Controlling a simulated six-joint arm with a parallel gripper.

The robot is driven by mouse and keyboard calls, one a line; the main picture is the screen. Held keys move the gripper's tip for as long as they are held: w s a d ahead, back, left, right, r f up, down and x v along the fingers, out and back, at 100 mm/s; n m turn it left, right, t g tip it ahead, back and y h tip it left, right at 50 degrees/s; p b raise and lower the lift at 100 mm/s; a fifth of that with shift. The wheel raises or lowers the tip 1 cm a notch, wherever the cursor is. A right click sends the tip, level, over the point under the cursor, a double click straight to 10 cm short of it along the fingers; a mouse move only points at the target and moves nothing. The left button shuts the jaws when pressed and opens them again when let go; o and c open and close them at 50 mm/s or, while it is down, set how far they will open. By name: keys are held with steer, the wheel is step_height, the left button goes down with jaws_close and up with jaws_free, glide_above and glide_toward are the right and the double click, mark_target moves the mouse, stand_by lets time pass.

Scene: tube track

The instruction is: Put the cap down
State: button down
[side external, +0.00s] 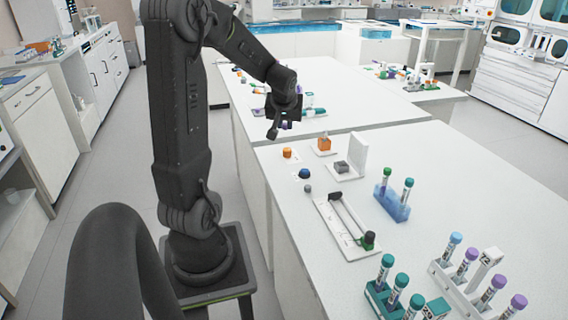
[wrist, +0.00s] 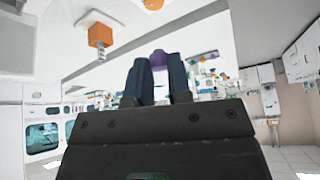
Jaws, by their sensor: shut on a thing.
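My gripper (wrist: 162,78) shows at the centre of the wrist view, its two dark fingers close together with a purple cap (wrist: 160,58) between their tips. The fingers hide part of the cap. In the side view my gripper (side external: 279,122) is above the far left part of the near white bench (side external: 440,170), close to the gap between benches. A small purple spot shows beside it there, too small to tell for sure as the held cap. An orange cap (side external: 288,153), a dark blue cap (side external: 304,174) and a grey ball-like piece (side external: 308,188) lie along the bench's left edge.
An orange block (side external: 324,143) and a grey block (side external: 342,167) sit on white plates. A white tray (side external: 335,222) holds a dark bar. A blue rack (side external: 393,204) holds two tubes. More racked tubes stand at the front right. The bench's right middle is clear.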

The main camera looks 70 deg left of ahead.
mark_target(284, 168)
steer(key=d+f, duration=0.1)
steer(key=f, duration=0.1)
steer(key=s+d+f, duration=0.1)
steer(key=f, duration=0.1)
steer(key=d+f, duration=0.1)
steer(key=f, duration=0.1)
steer(key=shift+s+d+f, duration=0.25)
steer(key=shift+s+f, duration=0.05)
steer(key=shift+f, duration=2.35)
steer(key=shift+f, duration=0.1)
steer(key=c, duration=1.1)
jaws_free()
steer(key=shift+o, duration=0.2)
